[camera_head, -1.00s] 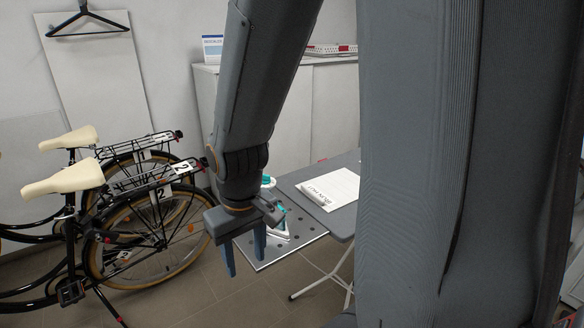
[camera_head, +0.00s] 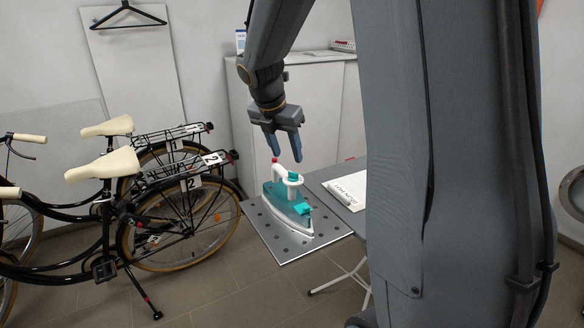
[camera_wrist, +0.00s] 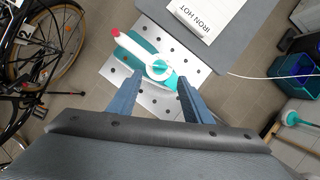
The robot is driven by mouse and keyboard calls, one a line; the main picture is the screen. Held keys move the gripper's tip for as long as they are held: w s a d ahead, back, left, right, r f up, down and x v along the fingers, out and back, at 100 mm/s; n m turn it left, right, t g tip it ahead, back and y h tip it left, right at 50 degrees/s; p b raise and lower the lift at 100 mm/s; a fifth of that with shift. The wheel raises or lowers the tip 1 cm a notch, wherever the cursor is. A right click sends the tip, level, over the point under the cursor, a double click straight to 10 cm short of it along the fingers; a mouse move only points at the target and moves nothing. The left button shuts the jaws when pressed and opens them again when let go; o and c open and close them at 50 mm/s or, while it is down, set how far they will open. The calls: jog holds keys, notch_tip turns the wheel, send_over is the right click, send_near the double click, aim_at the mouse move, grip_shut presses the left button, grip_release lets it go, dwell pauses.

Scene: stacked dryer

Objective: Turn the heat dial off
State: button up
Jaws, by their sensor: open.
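A teal and white iron (camera_head: 289,203) rests on a perforated metal plate (camera_head: 277,246) at the end of a grey ironing board (camera_head: 322,183). In the wrist view the iron (camera_wrist: 134,47) lies just beyond my fingertips, with a round white and teal dial (camera_wrist: 158,70) on top. The dial (camera_head: 294,179) is small in the head view, and its setting is too small to read. My gripper (camera_head: 284,160) is open and empty, above the iron and apart from it. The gripper's fingers also show in the wrist view (camera_wrist: 157,98), on either side of the dial.
A paper reading "IRON HOT" (camera_wrist: 208,14) lies on the board. Bicycles (camera_head: 150,200) stand to the left. A white cabinet (camera_head: 320,110) is behind. A blue bin (camera_wrist: 297,75) is at the right in the wrist view. The space around my gripper is clear.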

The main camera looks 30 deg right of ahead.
aim_at(293, 173)
jog(key=p+x, duration=0.1)
jog(key=x, duration=0.6)
jog(key=shift+w+f, duration=0.1)
jog(key=shift+f, duration=0.2)
jog(key=shift+c, duration=0.2)
jog(key=c, duration=1)
